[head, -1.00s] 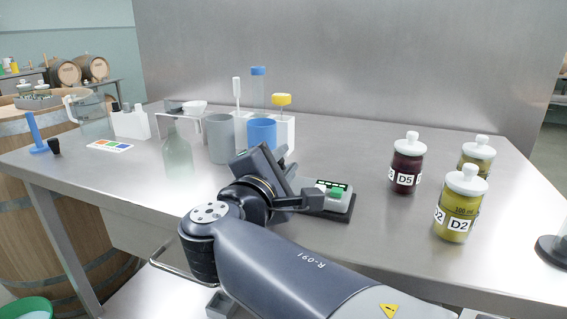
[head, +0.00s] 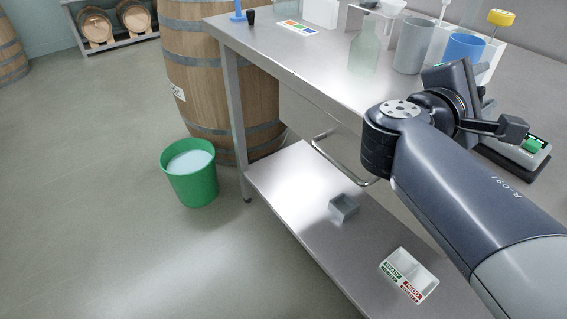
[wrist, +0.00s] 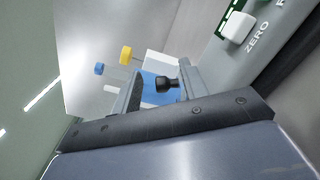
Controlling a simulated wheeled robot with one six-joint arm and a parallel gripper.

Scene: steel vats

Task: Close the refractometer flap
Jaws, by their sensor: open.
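A grey bench instrument with a green button and a dark base, which seems to be the refractometer (head: 516,154), sits on the steel table, partly behind my arm. In the wrist view its panel (wrist: 236,62), with a white button and the word ZERO, fills the upper right, close to my gripper. My gripper (wrist: 163,76) is open, its two grey fingers apart. A small black knob (wrist: 166,84) shows between the fingers; I cannot tell whether it belongs to the flap. The flap is not clearly visible, and my arm hides much of the instrument in the head view.
A grey cup (head: 411,45), a blue cup (head: 465,47) and a clear bottle (head: 363,50) stand beyond my arm. The lower shelf holds a small grey box (head: 344,207) and a labelled two-part tray (head: 410,275). A green bucket (head: 190,178) stands on the floor.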

